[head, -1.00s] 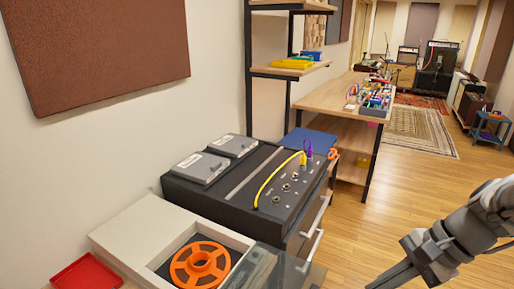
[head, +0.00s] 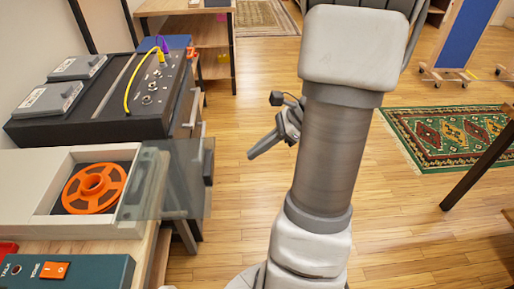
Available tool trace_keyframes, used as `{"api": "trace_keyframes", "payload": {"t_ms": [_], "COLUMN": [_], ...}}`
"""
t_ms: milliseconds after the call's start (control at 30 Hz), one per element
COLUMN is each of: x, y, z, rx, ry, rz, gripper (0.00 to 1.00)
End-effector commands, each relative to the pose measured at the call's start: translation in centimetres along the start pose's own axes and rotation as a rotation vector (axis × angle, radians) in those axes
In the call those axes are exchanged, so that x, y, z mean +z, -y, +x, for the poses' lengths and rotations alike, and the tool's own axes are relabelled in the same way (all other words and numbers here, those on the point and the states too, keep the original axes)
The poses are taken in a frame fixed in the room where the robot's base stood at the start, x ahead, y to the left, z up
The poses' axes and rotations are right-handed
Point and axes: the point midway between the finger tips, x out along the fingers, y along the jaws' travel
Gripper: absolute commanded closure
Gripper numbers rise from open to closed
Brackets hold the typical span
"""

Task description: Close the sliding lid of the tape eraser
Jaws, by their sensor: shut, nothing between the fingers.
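The tape eraser (head: 28,184) is a pale box at the left, with an orange reel (head: 92,188) lying in its dark recess. Its see-through sliding lid (head: 165,180) is slid to the right, so the reel is uncovered. The lid sticks out past the right side of the box, and a dark handle (head: 208,167) sits at its right end. My gripper (head: 253,154) is shut and empty. In the picture it is right of the handle and apart from it, over the floor. My arm fills the middle of the view.
A black unit (head: 95,110) with two grey boxes and a yellow cable stands behind the eraser. A teal box with an orange switch (head: 54,270) is in front. Wooden floor is open right of the bench, with a green rug (head: 450,135) and a dark table leg (head: 480,165) further right.

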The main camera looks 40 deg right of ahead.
Motion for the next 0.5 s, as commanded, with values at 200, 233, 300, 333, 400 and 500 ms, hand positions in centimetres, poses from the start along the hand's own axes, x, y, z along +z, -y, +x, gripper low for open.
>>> {"api": "trace_keyframes", "payload": {"t_ms": [200, 233, 300, 333, 400, 500], "x": [-0.3, -0.3, 0.4, 0.8, 1.5, 2.2], "y": [-0.1, -0.1, -0.1, -0.1, -0.1, 0.0], "z": [5.2, 5.7, 6.7, 7.0, 7.6, 8.2], "rx": [0.004, 0.003, 0.003, 0.002, 0.001, 0.001], "ry": [0.001, 0.001, -0.001, 0.000, 0.000, -0.001], "rz": [-0.002, -0.001, -0.005, -0.005, -0.005, -0.004], "gripper": [1.00, 1.00, 1.00, 1.00, 1.00, 1.00]}}
